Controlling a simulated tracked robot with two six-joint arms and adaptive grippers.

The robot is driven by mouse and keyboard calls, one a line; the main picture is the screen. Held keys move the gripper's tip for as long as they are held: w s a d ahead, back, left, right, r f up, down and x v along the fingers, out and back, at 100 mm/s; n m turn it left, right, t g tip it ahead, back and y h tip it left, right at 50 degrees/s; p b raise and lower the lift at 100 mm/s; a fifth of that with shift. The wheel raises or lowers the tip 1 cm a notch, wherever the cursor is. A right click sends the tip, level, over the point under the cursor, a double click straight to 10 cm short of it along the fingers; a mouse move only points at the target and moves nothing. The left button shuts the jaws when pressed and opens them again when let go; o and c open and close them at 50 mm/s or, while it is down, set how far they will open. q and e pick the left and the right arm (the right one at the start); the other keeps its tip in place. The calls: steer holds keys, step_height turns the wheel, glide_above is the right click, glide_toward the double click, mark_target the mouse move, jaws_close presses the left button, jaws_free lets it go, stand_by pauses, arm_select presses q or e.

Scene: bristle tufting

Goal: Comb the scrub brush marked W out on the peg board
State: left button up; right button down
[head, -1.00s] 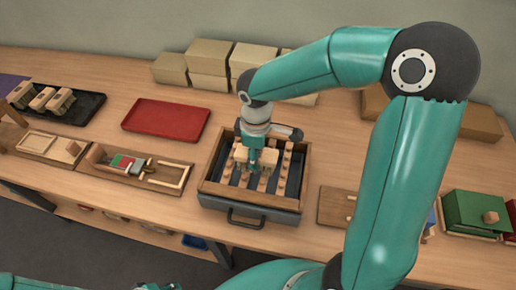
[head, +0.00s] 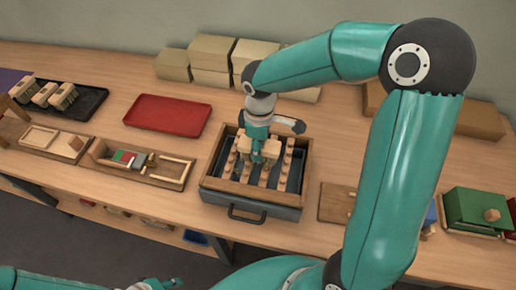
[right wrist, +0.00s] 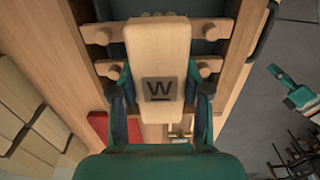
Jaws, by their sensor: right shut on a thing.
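The scrub brush marked W (right wrist: 158,50) is a pale wooden block with a dark W square on its top. My right gripper (right wrist: 160,105) is shut on it, one finger on each side. In the head view the brush (head: 272,150) and my right gripper (head: 257,158) are over the back half of the peg board (head: 248,189), a dark tray with a wooden frame and rows of wooden pegs. Pegs show on both sides of the brush in the right wrist view. My left gripper (head: 165,284) is at the bottom edge, too small to read.
A black tray (head: 90,106) with several brushes is at the far left. An empty red tray (head: 168,115) lies left of the peg board. A wooden fixture (head: 172,176) with coloured blocks is in front of it. Boxes (head: 210,55) stand behind; a green box (head: 475,208) is at right.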

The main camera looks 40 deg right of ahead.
steer(key=shift+w+d+p, duration=0.75)
steer(key=shift+w+d, duration=0.6)
steer(key=shift+d, duration=0.3)
steer(key=shift+s+a+r+b, duration=0.1)
steer(key=shift+s+a+b, duration=0.25)
steer(key=shift+s+a, duration=0.4)
steer(key=shift+s+a+b, duration=0.35)
steer(key=shift+s+a, duration=0.2)
steer(key=shift+a, duration=0.3)
